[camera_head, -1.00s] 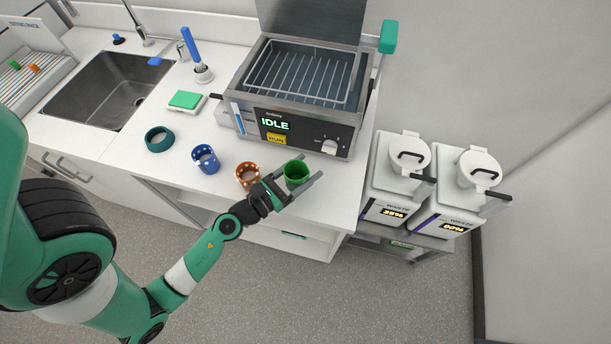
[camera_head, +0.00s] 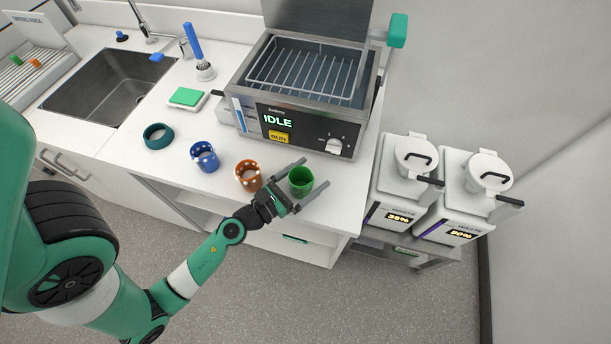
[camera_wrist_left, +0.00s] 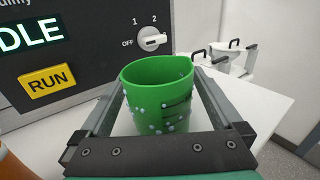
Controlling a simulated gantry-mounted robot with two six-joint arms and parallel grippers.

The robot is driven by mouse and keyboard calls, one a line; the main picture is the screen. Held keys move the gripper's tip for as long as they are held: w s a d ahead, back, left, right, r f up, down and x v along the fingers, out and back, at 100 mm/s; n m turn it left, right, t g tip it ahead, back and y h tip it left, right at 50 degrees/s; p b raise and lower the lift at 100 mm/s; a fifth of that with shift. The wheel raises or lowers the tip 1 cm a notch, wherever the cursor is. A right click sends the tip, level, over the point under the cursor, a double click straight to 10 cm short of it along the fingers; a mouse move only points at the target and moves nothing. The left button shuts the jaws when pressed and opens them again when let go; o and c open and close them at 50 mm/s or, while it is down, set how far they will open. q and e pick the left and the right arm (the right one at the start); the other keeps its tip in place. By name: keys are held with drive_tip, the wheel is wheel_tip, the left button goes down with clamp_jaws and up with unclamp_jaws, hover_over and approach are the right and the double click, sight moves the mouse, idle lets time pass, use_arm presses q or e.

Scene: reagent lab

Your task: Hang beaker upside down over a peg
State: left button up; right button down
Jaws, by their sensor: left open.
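A green beaker (camera_head: 301,184) stands upright on the white bench near its front edge, with its open mouth up. My left gripper (camera_head: 316,172) is open, with one finger on each side of the green beaker. In the left wrist view the green beaker (camera_wrist_left: 160,92) stands between the two fingers, with small droplets on its wall; a gap shows at least on the left. An orange beaker (camera_head: 248,176) and a blue beaker (camera_head: 205,157) stand to the left. A rack (camera_head: 32,68) with green and orange pieces is at the far left; its pegs are too small to make out. My right gripper is not seen.
A bath device (camera_head: 300,110) reading IDLE stands just behind the green beaker. A teal ring (camera_head: 158,136), a green pad on a scale (camera_head: 188,98), a brush (camera_head: 195,50) and a sink (camera_head: 110,85) lie toward the left. White waste containers (camera_head: 405,185) stand at the right.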

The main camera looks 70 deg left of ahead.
sight(291, 188)
use_arm(q)
drive_tip(key=shift+r, duration=0.25)
drive_tip(key=b+v, duration=0.4)
drive_tip(key=v, duration=0.6)
drive_tip(key=shift+s+a+f, duration=0.1)
drive_tip(key=shift+s+f, duration=0.05)
drive_tip(key=shift+s+b, duration=0.3)
drive_tip(key=shift+s, duration=0.15)
drive_tip(key=shift+s+d, duration=0.4)
drive_tip(key=shift+d, duration=0.05)
